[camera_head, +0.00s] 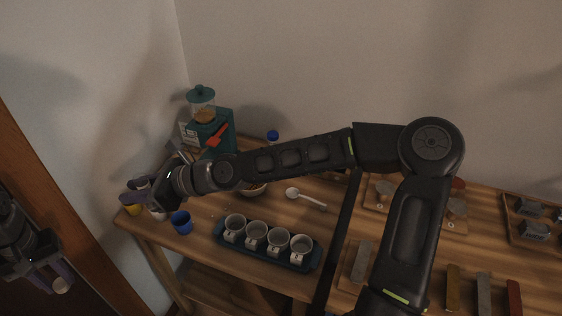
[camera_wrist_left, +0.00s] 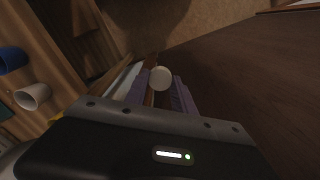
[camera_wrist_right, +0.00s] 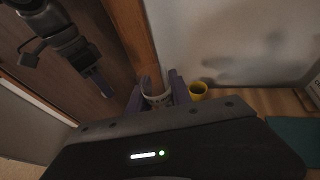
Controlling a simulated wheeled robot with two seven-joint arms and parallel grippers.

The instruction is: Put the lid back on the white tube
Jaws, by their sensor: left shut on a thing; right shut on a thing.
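The white tube (camera_wrist_right: 158,98) is between the purple fingers of my right gripper (camera_wrist_right: 162,84) in the right wrist view. My left gripper (camera_head: 62,281) is low at the left, off the table, shut on a small round white lid (camera_wrist_left: 161,78). The lid also shows at its fingertips in the head view (camera_head: 62,285). Lid and tube are well apart.
A blue cup (camera_head: 181,222) and a yellow cup (camera_wrist_right: 198,91) stand near the tube. A dark tray (camera_head: 268,256) of several white mugs sits at the front. A teal grinder (camera_head: 203,108) stands behind. My right arm crosses over the table. A wooden post (camera_head: 52,215) is near my left gripper.

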